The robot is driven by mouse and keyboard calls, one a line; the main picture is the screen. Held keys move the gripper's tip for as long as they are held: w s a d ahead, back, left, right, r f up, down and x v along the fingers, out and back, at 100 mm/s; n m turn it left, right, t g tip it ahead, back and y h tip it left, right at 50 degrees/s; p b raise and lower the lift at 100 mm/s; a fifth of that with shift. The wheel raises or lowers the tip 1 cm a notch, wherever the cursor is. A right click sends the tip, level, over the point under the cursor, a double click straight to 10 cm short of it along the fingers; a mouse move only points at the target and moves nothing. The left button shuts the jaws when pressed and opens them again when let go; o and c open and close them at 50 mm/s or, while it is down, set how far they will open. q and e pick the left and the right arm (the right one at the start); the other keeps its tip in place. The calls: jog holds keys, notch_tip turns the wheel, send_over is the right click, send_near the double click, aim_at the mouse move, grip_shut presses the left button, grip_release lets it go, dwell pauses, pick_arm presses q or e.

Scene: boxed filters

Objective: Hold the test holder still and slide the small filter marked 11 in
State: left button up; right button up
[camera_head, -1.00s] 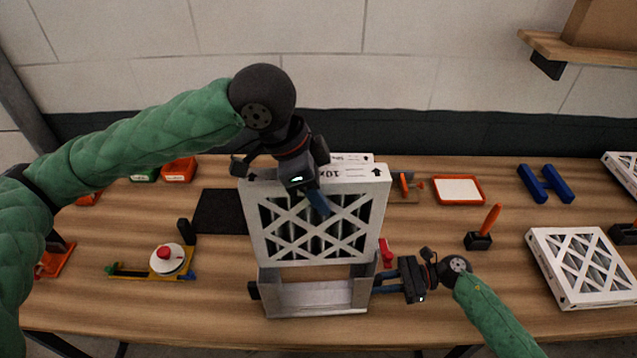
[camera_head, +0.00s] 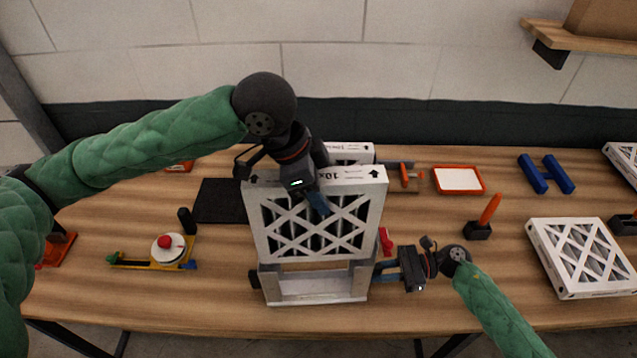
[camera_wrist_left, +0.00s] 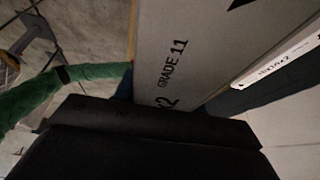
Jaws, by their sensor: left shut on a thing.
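The small filter (camera_head: 314,218) is a white frame with a cross lattice over dark pleats. My left gripper (camera_head: 318,202) is shut on it from above and holds it upright over the test holder. The left wrist view shows its edge (camera_wrist_left: 170,50) printed "GRADE 11". The test holder (camera_head: 316,288) is a grey open-topped frame at the table's front. The filter's lower edge is at the holder's top; I cannot tell whether it is inside. My right gripper (camera_head: 384,269) is at the holder's right side; its fingers reach the wall, but their grip is hard to see.
Another white filter (camera_head: 349,152) stands behind the held one. A filter (camera_head: 580,255) lies at the right. A yellow device with a round dial (camera_head: 168,248) is at the left. A black mat (camera_head: 220,201), blue H-shaped piece (camera_head: 546,174) and orange-rimmed tray (camera_head: 458,180) lie farther back.

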aim_at(318, 234)
pick_arm(q)
jog(key=shift+f, duration=0.65)
jog(key=shift+f, duration=2)
jog(key=shift+f, duration=1.9)
jog(key=shift+f, duration=2)
